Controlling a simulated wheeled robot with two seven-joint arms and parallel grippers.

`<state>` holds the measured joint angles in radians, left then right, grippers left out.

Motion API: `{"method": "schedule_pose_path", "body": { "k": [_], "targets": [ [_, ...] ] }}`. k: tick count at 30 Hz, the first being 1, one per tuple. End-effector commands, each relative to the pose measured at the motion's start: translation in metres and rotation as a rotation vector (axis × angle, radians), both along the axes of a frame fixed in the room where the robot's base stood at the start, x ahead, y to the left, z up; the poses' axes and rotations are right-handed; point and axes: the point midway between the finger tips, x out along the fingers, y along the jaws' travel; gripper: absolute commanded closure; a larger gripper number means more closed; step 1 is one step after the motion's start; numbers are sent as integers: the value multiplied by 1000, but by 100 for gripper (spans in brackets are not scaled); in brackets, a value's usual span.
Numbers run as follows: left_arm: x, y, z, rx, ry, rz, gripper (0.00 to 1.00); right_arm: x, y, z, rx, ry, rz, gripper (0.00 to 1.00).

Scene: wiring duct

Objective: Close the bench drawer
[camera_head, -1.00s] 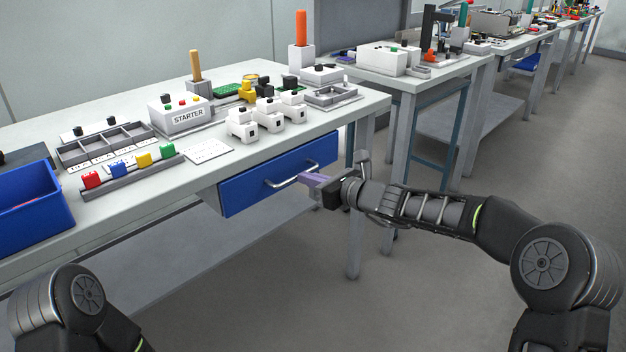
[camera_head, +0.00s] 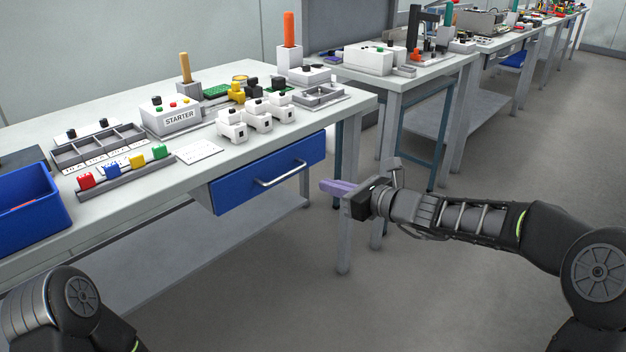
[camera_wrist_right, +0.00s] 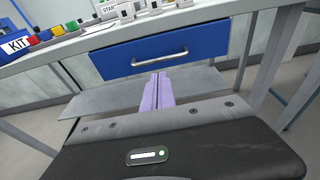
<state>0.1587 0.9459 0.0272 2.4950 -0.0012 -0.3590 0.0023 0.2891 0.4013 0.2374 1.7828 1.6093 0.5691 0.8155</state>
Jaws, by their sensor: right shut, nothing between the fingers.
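The blue drawer front (camera_head: 240,190) hangs under the front edge of the bench (camera_head: 120,205), close to that edge. No open drawer interior shows, and I cannot tell whether a small gap remains. Its silver bar handle (camera_head: 280,175) runs across the front. My right gripper (camera_head: 325,187), with purple fingers, is shut and empty, to the right of the handle and apart from it. In the right wrist view the closed fingers (camera_wrist_right: 158,76) point towards the drawer front (camera_wrist_right: 190,47), below the handle (camera_wrist_right: 160,60). My left gripper is out of view.
On the bench top stand a blue bin (camera_head: 30,205), a grey compartment tray (camera_head: 98,150), a STARTER box (camera_head: 170,118) and several white blocks. Bench legs (camera_head: 345,235) stand behind my right gripper. The floor before the drawer is clear.

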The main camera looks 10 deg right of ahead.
Motion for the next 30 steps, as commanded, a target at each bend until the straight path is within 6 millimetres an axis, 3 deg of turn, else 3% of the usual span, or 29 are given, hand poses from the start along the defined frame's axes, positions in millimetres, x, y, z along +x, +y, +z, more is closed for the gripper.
{"method": "schedule_pose_path", "body": {
  "k": [7, 21, 23, 26, 30],
  "targets": [
    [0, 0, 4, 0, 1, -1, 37, -19, -16, 4, 0, 2, 1, 100],
    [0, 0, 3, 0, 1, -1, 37, -18, -21, -2, -73, -24, -3, 100],
    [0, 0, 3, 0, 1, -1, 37, -19, -25, -18, -183, -40, 7, 100],
    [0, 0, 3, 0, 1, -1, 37, -32, -32, -61, -409, -48, 58, 100],
    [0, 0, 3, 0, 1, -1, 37, -66, -42, -151, -770, -44, 215, 100]
  ]
}}
